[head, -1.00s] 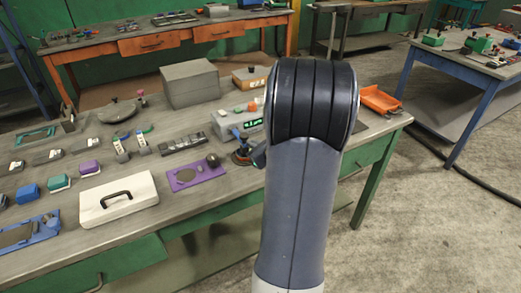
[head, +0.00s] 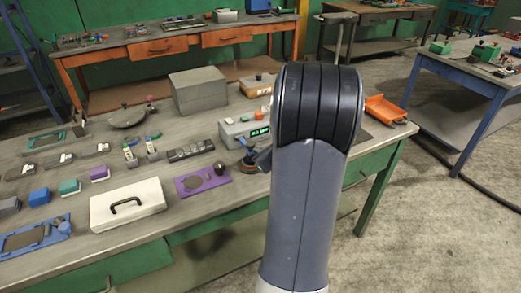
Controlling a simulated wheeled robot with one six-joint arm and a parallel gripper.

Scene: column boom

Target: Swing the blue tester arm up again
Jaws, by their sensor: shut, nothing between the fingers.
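The tester is a grey box (head: 234,133) with a lit green display, standing on the bench left of my arm. In front of it is a dark round base with some red (head: 249,163). A small blue part (head: 241,141), which looks like the tester arm, rises at a slant between the base and the box. My upright arm link hides what lies to its right. A dark grey piece sticks out from behind my link beside the base; I cannot tell what it is. My gripper cannot be made out behind the link.
A purple plate (head: 203,181), a white case with a black handle (head: 127,205) and a dark segmented block (head: 190,152) lie left of the tester. A grey box (head: 198,92) stands behind. An orange tray (head: 385,108) is at the bench's right end.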

